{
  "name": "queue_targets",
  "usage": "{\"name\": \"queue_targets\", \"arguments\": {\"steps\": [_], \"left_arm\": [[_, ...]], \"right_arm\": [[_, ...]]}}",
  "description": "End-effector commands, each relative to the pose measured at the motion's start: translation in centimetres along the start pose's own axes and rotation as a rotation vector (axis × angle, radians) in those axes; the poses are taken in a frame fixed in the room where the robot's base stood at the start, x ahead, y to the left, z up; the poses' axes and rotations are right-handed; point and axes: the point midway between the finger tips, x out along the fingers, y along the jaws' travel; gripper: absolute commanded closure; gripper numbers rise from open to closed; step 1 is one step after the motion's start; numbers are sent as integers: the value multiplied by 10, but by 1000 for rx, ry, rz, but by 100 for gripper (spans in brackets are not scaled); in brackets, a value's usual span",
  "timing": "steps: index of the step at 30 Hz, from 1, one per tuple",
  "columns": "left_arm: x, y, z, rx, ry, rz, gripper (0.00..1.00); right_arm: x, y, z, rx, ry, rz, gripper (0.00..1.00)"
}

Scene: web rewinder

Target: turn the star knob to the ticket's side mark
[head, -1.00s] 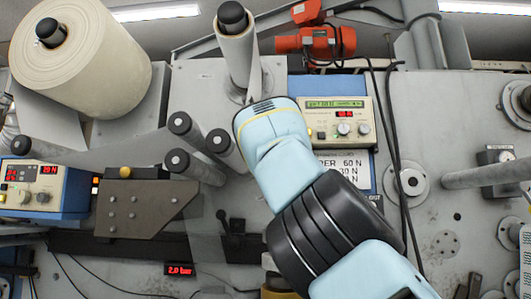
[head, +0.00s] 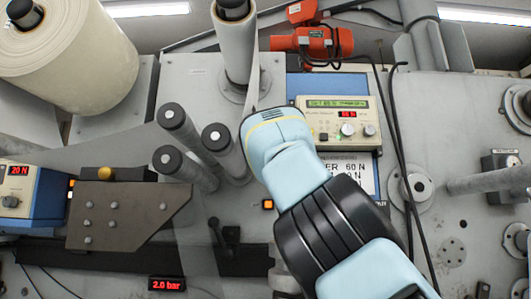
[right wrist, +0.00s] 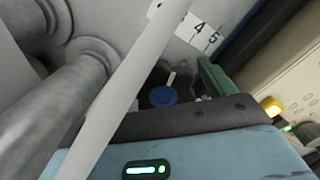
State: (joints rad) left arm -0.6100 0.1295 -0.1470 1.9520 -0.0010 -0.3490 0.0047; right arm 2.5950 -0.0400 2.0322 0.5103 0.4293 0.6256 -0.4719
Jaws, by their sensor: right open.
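The ticket (head: 366,160) is a white printed card below the cream control box, partly covered by my right arm; "60 N" is readable, but no side mark can be made out. In the right wrist view a small round blue knob (right wrist: 162,96) with a pale upright piece sits behind the gripper's dark base; I cannot tell whether it is the star knob. A white scale plate (right wrist: 200,35) with "4" and "5" is above it. My right gripper (right wrist: 178,80) is open around the knob's area, its fingers mostly hidden; contact cannot be told. My left gripper is not in view.
A pale diagonal strip (right wrist: 125,85) crosses close to the right wrist camera. Grey rollers (head: 178,125) stand left of my right arm, with a dark bracket (head: 125,215) below. Black cables (head: 398,150) hang right of the control box (head: 340,122). A red display (head: 167,283) reads 2.0 bar.

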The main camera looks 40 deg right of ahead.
Motion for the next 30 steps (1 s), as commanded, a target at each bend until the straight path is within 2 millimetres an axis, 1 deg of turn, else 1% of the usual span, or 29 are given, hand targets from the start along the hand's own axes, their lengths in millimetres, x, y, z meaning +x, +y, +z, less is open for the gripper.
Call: {"name": "queue_targets", "arguments": {"steps": [6, 7, 15, 17, 20, 23, 30], "left_arm": [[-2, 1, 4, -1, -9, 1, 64], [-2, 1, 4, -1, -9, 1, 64], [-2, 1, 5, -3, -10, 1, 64], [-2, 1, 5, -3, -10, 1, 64], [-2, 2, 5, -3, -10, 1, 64], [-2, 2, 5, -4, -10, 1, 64], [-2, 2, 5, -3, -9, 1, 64]], "right_arm": [[0, 0, 0, 0, 0, 0, 17], [0, 0, 0, 0, 0, 0, 20], [0, 0, 0, 0, 0, 0, 55], [0, 0, 0, 0, 0, 0, 62], [0, 0, 0, 8, 0, -1, 62], [0, -1, 0, 55, 1, -2, 62], [0, -3, 0, 290, 0, -4, 62]]}}
